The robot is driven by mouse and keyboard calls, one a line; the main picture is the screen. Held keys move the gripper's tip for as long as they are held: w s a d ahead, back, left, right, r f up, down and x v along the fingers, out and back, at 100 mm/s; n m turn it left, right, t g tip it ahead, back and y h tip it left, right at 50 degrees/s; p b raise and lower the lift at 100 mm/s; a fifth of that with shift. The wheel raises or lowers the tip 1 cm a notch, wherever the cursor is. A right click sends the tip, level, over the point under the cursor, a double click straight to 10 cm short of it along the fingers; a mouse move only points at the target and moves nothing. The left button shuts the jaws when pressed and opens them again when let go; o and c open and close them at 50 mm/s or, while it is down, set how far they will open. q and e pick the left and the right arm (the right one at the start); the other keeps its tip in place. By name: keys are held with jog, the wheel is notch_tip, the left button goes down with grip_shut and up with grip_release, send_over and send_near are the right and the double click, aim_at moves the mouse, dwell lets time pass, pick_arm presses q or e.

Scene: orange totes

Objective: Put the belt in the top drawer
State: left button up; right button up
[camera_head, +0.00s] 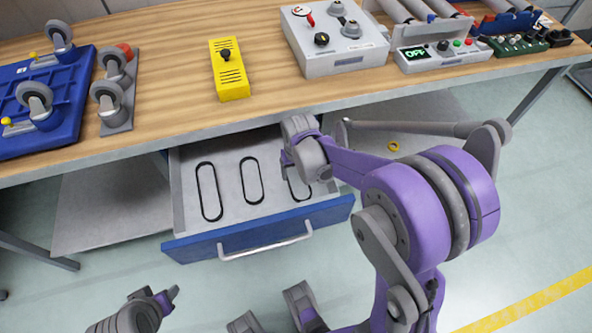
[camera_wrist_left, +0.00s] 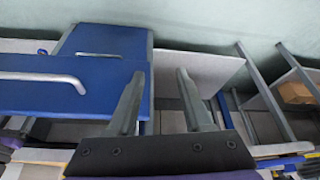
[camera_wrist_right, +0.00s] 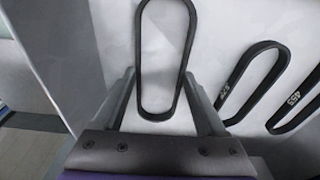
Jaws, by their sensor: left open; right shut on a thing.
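The open drawer (camera_head: 255,238) has a blue front, a silver handle and a pale inside. Three black loop belts show inside it: a left one (camera_head: 200,192), a middle one (camera_head: 244,180) and a right one (camera_head: 308,195), partly covered by my right gripper (camera_head: 288,160). My right gripper (camera_wrist_right: 160,75) is shut on the right belt (camera_wrist_right: 139,45), with a finger at each side of its loop. I cannot tell whether this belt touches the drawer floor. My left gripper (camera_head: 168,297) is open and empty, in front of the drawer and to its left; it also shows in the left wrist view (camera_wrist_left: 159,75).
The wooden table (camera_head: 180,75) stands above the drawer; its front edge is close behind my right gripper. On it are a yellow box (camera_head: 230,80), a grey control box (camera_head: 345,62), caster parts and a blue tray (camera_head: 60,130).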

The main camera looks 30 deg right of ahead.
jog(key=shift+f, duration=0.25)
jog(key=o, duration=1.3)
jog(key=shift+r, duration=0.1)
jog(key=shift+r+p, duration=2.35)
jog(key=shift+r, duration=1.1)
jog(key=s+a+r+n+t+p, duration=0.1)
jog(key=s+a+r+p, duration=0.1)
jog(key=s+r, duration=0.2)
jog(key=s+a+r+n+t+p, duration=0.1)
jog(key=s+a+r+p, duration=0.1)
jog(key=s+r, duration=0.3)
jog(key=s+a+r+t+p, duration=0.2)
jog(key=s+r, duration=0.3)
jog(key=s, duration=0.1)
jog(key=shift+s+a+r+n+p, duration=0.1)
jog(key=shift+a+r+n+p, duration=0.1)
jog(key=shift+a+n+p, duration=0.2)
